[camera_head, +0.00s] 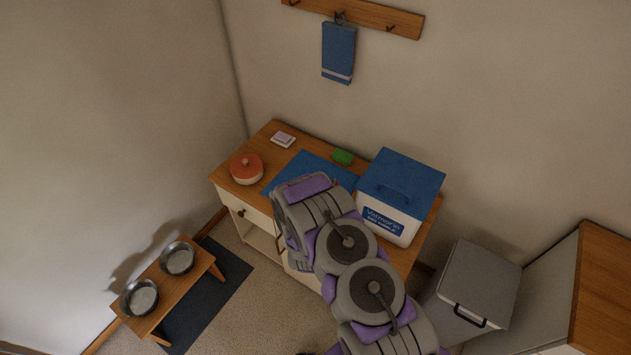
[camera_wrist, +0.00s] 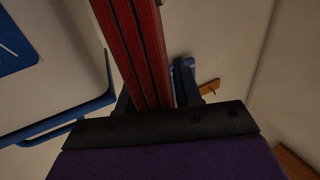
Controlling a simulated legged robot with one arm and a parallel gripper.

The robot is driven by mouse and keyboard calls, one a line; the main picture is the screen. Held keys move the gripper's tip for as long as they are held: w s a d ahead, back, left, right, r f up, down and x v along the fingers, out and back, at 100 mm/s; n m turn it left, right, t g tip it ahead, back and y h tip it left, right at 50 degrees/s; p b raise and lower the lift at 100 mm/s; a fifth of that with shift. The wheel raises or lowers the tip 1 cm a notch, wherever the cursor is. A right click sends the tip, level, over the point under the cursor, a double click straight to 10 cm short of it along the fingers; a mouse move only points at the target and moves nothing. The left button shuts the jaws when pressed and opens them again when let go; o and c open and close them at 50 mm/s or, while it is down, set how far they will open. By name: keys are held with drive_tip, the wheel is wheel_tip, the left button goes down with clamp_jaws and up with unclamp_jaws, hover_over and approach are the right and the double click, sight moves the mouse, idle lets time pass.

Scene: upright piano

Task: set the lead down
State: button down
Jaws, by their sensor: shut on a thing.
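In the wrist view my gripper (camera_wrist: 156,92) is shut on the lead (camera_wrist: 138,50), a red strap with dark lengthwise lines. The strap runs from between the jaws up past the top edge of the picture, so its far end is out of sight. In the head view my arm covers the gripper, and the lead does not show. The arm reaches over the front of a wooden-topped cabinet (camera_head: 258,142), beside a blue mat (camera_head: 306,164) on its top. I cannot tell whether the lead touches anything.
A white bin with a blue lid (camera_head: 403,180) stands right of the mat. Two bowls sit on a low stand (camera_head: 205,258); a grey bin (camera_head: 478,285) stands right.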

drive_tip(key=w+f+b, duration=0.2)
drive_tip(key=w, duration=0.5)
drive_tip(key=w+f+b, duration=0.2)
drive_tip(key=w+f, duration=0.1)
drive_tip(key=w, duration=0.5)
drive_tip(key=shift+w+a, duration=0.25)
drive_tip(key=shift+a, duration=0.1)
drive_tip(key=c, duration=0.8)
unclamp_jaws()
